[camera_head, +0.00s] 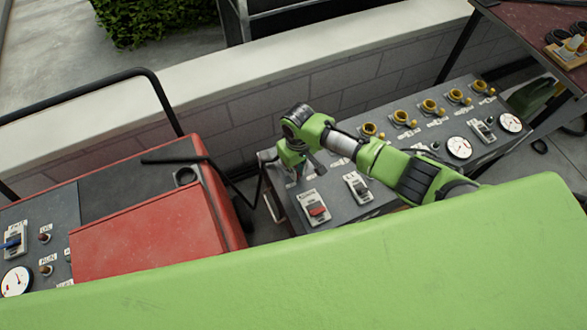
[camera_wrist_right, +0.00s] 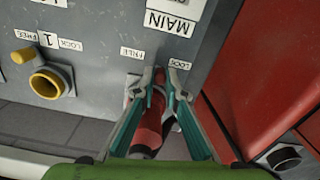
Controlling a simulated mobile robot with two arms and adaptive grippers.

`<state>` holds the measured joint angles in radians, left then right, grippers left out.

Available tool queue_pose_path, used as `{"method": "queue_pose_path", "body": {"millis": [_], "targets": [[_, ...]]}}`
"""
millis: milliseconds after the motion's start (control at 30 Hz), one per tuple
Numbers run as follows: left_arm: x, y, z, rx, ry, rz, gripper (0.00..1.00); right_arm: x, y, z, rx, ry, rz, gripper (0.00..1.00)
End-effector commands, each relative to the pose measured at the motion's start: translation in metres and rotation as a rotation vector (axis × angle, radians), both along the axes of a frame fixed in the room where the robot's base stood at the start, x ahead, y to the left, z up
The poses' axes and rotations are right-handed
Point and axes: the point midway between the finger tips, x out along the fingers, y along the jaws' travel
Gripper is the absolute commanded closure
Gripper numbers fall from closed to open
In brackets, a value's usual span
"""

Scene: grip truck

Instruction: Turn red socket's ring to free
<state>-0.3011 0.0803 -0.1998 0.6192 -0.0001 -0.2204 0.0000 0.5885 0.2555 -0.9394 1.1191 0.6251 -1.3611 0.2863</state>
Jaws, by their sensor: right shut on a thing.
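The red socket (camera_wrist_right: 150,125) is on the grey panel in the right wrist view, between my right gripper's teal fingers. My right gripper (camera_wrist_right: 162,82) is shut on the red socket's ring, with one finger on each side. An upside-down FREE label (camera_wrist_right: 134,53) and a LOCK label (camera_wrist_right: 181,64) are on the panel just beyond the fingertips. In the head view, my right arm comes in from the right and its gripper (camera_head: 290,162) points down at the near-left end of the grey panel. There the socket is hidden behind the gripper. My left gripper is not in view.
A yellow socket (camera_wrist_right: 48,84) is left of the red one. The grey panel (camera_head: 340,205) also bears switches, gauges and several yellow sockets. A red cabinet (camera_head: 150,235) with a black handle stands to the left. A low brick wall (camera_head: 290,90) runs behind.

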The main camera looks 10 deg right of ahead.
Motion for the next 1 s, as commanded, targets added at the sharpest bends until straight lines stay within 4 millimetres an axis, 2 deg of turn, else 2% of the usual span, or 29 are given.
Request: {"method": "queue_pose_path", "body": {"millis": [200,500,1000], "targets": [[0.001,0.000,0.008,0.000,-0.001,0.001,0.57,0.003,-0.012,0.002,0.001,-0.001,0.196,1.00],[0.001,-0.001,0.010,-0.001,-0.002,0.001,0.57,0.008,-0.025,0.001,0.000,-0.001,0.427,1.00],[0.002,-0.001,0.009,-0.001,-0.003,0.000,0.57,0.013,-0.032,0.001,0.001,-0.003,0.591,1.00]]}}
